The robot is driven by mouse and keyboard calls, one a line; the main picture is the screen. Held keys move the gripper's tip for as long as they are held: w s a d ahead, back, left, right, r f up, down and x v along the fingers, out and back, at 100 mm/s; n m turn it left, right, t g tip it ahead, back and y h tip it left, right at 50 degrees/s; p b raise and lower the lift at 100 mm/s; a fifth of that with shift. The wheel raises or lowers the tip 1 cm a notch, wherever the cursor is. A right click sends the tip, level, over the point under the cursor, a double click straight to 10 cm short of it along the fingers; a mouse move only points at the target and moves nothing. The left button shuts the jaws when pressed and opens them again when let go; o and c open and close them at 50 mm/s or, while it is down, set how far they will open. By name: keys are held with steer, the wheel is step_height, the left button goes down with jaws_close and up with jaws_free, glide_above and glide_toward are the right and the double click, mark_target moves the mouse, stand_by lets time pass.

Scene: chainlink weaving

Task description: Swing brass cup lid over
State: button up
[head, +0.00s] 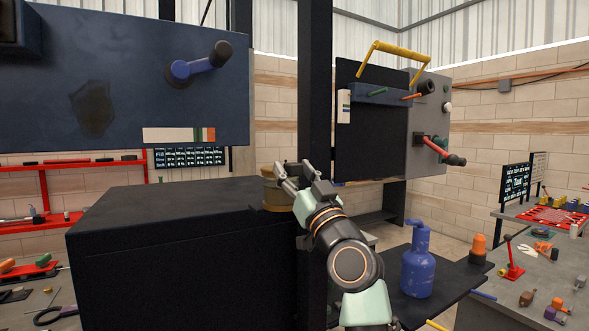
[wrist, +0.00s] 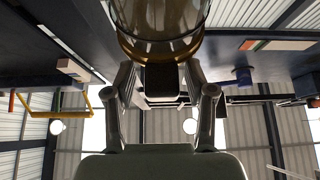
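The brass cup (head: 274,193) stands at the right end of the dark cabinet top in the head view, partly hidden by my gripper. In the wrist view, the cup (wrist: 162,20) is cut off by the top edge, with a gold band (wrist: 160,51) around its near end. A dark block (wrist: 160,77) shows between my fingers at the band. I cannot tell whether it is part of the lid. My gripper (head: 291,175) is at the cup's upper right side. Its fingers in the wrist view (wrist: 159,72) are spread, with gaps beside the block.
The black cabinet (head: 180,245) fills the centre left. A dark post (head: 315,100) rises behind my gripper. A blue panel (head: 120,75) with a crank hangs above left. A panel with a yellow handle (head: 398,50) is at right. A blue bottle (head: 418,270) stands on the right shelf.

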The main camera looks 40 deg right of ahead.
stand_by(0.3)
steer(key=shift+s+a+f, duration=0.1)
steer(key=shift+s, duration=0.2)
steer(key=v, duration=1.1)
steer(key=shift+s+f, duration=0.15)
steer(key=shift+f, duration=0.05)
